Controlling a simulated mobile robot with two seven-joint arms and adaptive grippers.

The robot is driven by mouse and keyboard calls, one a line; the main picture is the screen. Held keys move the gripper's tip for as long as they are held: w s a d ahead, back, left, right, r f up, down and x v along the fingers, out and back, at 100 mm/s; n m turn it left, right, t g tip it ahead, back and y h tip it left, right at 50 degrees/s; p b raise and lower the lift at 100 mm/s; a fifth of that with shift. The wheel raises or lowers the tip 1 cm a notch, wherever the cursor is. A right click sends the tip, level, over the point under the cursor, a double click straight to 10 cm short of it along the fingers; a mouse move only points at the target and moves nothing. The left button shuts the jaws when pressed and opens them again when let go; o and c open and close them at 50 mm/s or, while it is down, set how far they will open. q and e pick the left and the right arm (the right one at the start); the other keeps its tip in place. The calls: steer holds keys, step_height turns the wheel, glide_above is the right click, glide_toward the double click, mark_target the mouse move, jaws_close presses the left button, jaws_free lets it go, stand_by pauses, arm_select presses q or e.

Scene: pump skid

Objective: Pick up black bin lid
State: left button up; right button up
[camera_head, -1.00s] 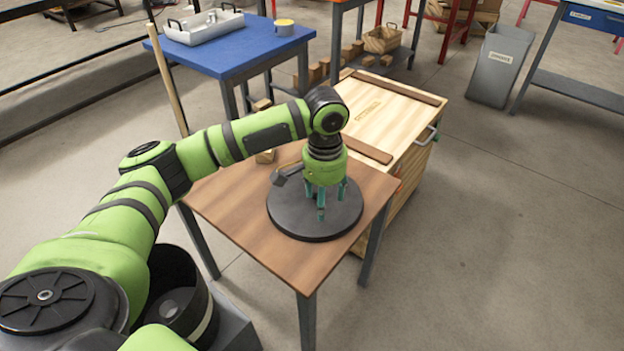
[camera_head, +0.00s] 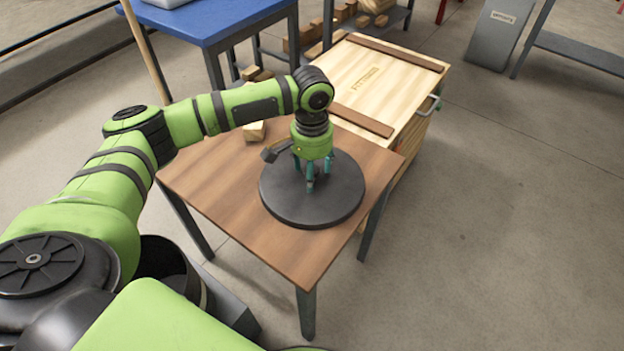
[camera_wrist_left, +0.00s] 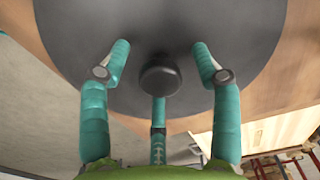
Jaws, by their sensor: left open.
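The black bin lid (camera_head: 330,205) is a round dark disc lying flat on the brown wooden table, towards its front right. My left gripper (camera_head: 311,186) points down over the lid from above, fingers open. In the left wrist view the lid (camera_wrist_left: 75,30) fills the top, and its round black knob (camera_wrist_left: 160,78) sits between the three spread teal fingers of my left gripper (camera_wrist_left: 160,66). I see no finger pressed on the knob. In the head view the fingers mostly hide the knob. My right gripper is not in view.
The brown table (camera_head: 220,195) has a small wooden block (camera_head: 255,131) at its back. A wooden crate with a labelled lid (camera_head: 375,75) stands close behind the table. A blue table (camera_head: 215,22) is at the back left. Open floor (camera_head: 500,220) lies to the right.

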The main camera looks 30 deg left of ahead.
arm_select(q)
jaws_close()
